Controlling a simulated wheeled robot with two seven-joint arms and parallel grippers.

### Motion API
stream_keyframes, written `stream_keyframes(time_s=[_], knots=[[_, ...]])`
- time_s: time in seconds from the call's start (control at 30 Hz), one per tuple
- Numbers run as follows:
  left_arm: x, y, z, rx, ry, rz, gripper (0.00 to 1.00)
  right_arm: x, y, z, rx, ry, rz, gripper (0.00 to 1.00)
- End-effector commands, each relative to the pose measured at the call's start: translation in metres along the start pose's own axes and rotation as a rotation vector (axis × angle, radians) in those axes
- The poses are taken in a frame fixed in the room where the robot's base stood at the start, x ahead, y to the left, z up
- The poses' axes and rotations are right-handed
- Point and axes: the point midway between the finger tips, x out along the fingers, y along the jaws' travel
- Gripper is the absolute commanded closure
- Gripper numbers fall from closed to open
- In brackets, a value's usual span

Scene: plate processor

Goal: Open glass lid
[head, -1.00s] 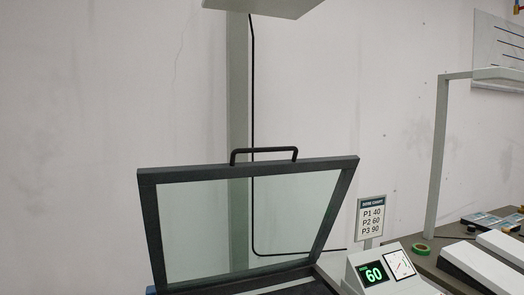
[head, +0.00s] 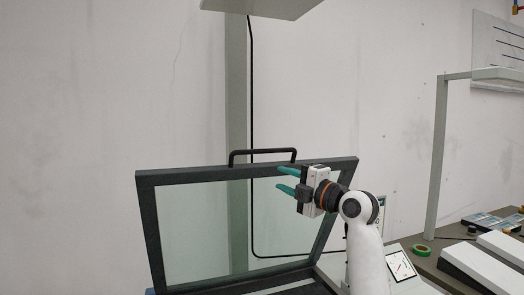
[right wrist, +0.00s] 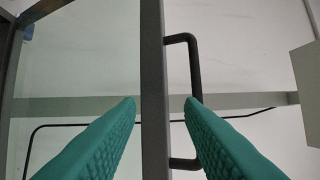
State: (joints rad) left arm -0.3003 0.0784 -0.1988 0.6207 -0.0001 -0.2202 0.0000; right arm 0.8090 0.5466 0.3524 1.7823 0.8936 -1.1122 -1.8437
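The glass lid (head: 200,225), a dark frame around a clear pane, stands raised and tilted in the head view. Its black handle (head: 262,152) sits on the top edge; the handle also shows in the right wrist view (right wrist: 196,75). My right gripper (head: 282,179) is in front of the lid's upper right part, its green fingers spread apart and pointing left. In the right wrist view the fingers (right wrist: 160,100) appear on either side of the lid's frame bar (right wrist: 153,60), with no clear contact. My left gripper is not in view.
A grey post (head: 238,100) stands behind the lid and holds a panel (head: 262,8) above. A control box with a gauge (head: 401,262) is at the lid's right, partly behind my right arm.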

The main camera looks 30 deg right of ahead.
Motion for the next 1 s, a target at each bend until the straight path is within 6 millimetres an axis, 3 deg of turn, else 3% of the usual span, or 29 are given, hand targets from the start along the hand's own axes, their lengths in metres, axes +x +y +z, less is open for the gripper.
stream_keyframes(time_s=[0.03, 0.1, 0.2, 0.37, 0.7, 1.0], knots=[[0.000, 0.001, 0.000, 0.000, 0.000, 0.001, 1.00, -0.004, -0.019, -0.007, -0.028, 0.001, -0.041, 0.66], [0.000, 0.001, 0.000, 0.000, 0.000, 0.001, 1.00, -0.007, -0.035, -0.012, -0.056, 0.002, -0.076, 0.66], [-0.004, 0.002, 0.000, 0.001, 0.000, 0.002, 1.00, -0.005, -0.045, -0.014, -0.070, 0.002, -0.094, 0.66], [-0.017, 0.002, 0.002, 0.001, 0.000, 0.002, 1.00, 0.018, -0.048, -0.013, -0.067, -0.001, -0.091, 0.66], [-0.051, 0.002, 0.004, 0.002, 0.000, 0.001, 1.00, 0.085, -0.054, -0.012, -0.065, -0.001, -0.090, 0.66], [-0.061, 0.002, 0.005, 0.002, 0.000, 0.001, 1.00, 0.110, -0.052, -0.013, -0.071, 0.002, -0.089, 0.66]])
